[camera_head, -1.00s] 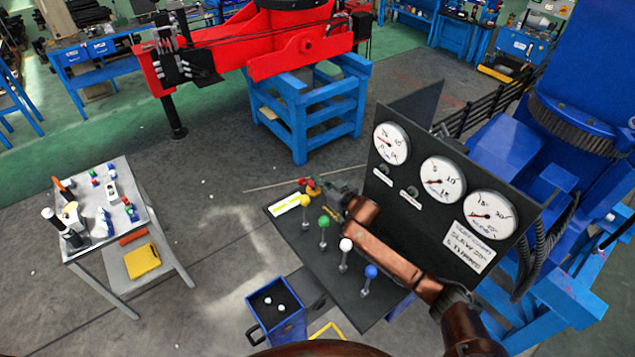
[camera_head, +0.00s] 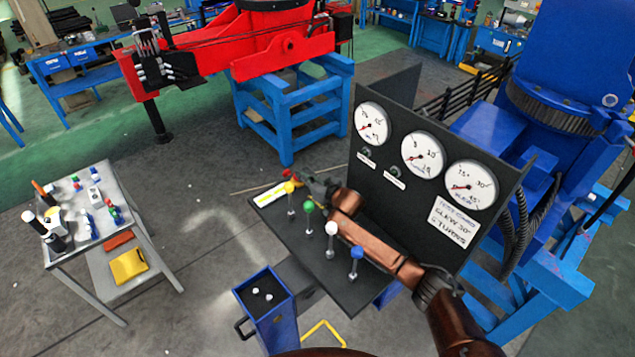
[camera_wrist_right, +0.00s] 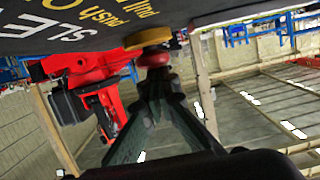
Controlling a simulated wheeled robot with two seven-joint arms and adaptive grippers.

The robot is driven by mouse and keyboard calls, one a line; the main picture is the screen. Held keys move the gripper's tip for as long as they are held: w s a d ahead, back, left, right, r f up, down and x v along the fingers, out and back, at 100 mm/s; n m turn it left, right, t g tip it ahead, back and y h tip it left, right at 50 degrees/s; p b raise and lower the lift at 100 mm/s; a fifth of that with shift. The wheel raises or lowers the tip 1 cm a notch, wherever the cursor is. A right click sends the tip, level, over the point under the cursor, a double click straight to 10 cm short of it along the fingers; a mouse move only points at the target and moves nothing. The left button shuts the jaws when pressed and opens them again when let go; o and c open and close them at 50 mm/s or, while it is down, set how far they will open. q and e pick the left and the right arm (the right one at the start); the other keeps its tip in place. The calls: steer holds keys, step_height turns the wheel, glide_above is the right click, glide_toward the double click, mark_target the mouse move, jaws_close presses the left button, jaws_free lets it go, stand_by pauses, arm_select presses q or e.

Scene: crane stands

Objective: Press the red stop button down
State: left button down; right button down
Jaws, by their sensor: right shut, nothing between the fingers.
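In the head view the right gripper (camera_head: 308,181) reaches over the panel from the right. My left gripper is not in view.
Levers with yellow (camera_head: 290,187), green (camera_head: 308,206), white (camera_head: 331,228) and blue (camera_head: 357,252) knobs stand close by my right arm. An upright gauge board (camera_head: 405,190) rises behind it. A blue bin (camera_head: 283,310) and a grey side table (camera_head: 92,245) stand to the left.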

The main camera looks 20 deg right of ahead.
steer(key=shift+w+a+f, duration=0.1)
steer(key=shift+a+f, duration=0.05)
steer(key=shift+a, duration=0.05)
steer(key=shift+d, duration=0.15)
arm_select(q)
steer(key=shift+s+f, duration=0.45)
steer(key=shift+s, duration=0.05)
arm_select(e)
steer(key=shift+d+f, duration=0.1)
